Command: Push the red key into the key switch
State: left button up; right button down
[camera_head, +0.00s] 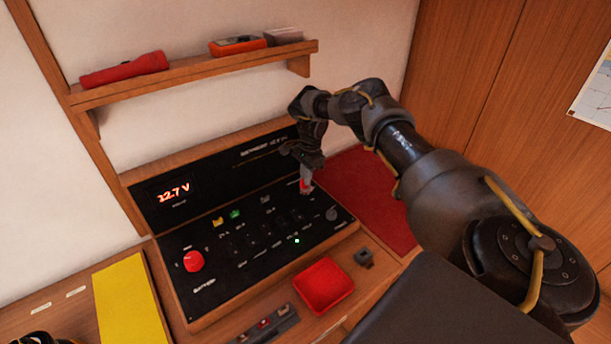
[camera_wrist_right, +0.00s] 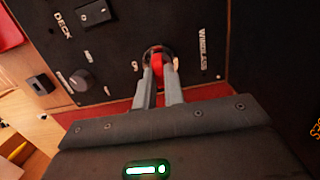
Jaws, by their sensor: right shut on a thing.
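The red key (camera_wrist_right: 157,66) is held between the two fingers of my right gripper (camera_wrist_right: 162,75) in the right wrist view. It points at the round key switch (camera_wrist_right: 152,50) beside the WINDLASS label. The key's front end is at the switch; I cannot tell how deep it sits, as the fingers and key cover most of the switch. In the head view the right gripper (camera_head: 306,187) reaches down to the panel's upper right, with a bit of red at its tips. My left gripper is not in view.
The black control panel (camera_head: 215,285) carries several switches, a red button (camera_head: 193,261) and a 12.7 V display (camera_head: 173,192). A red tray (camera_head: 325,308) and a small dark block (camera_head: 364,258) lie in front. A shelf (camera_head: 190,87) hangs above.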

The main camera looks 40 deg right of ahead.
jog(key=shift+f, duration=0.2)
jog(key=c, duration=1.4)
grip_release()
jog(key=r, duration=0.2)
jog(key=r+b, duration=0.1)
jog(key=r, duration=0.1)
jog(key=r+b, duration=0.1)
jog(key=r, duration=0.1)
jog(key=shift+d+r, duration=0.3)
jog(key=shift+d, duration=0.1)
jog(key=shift+r+b, duration=0.3)
jog(key=shift+r, duration=0.15)
